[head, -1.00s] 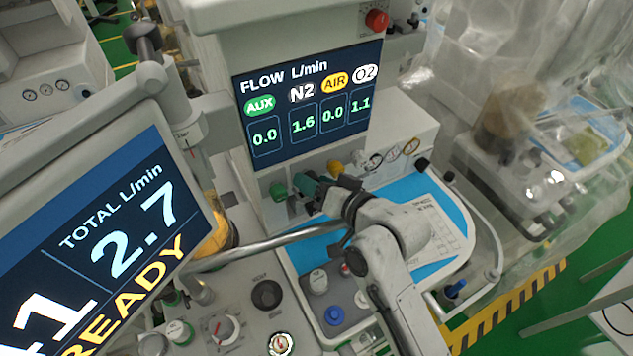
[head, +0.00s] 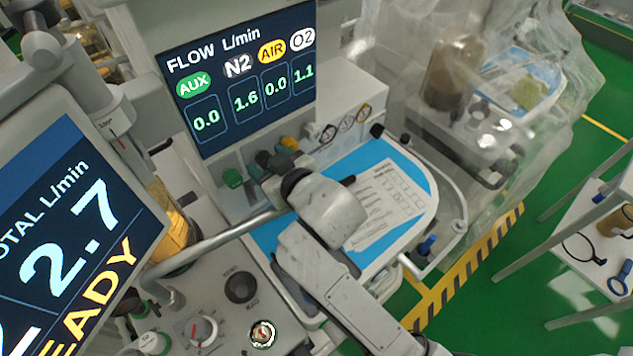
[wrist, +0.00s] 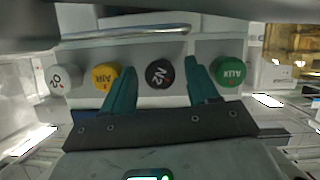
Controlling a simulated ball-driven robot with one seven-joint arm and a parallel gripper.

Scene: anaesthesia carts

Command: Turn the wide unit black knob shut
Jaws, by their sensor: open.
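The black knob marked N2 (wrist: 159,73) is on the wide unit's front panel, between the yellow AIR knob (wrist: 105,76) and the green AUX knob (wrist: 229,71). My gripper (wrist: 158,72) is open, with one teal finger on each side of the black knob in the wrist view. I cannot tell whether the fingers touch it. In the head view my gripper (head: 272,165) is at the knob row, under the flow display (head: 243,82), and hides most of the black knob. The display reads N2 1.6.
The white O2 knob (wrist: 59,78) is at the row's left end in the wrist view. A metal rail (head: 215,238) crosses in front of the unit. A blue tray with a paper sheet (head: 390,205) lies right of my arm. The READY screen (head: 80,230) stands at left.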

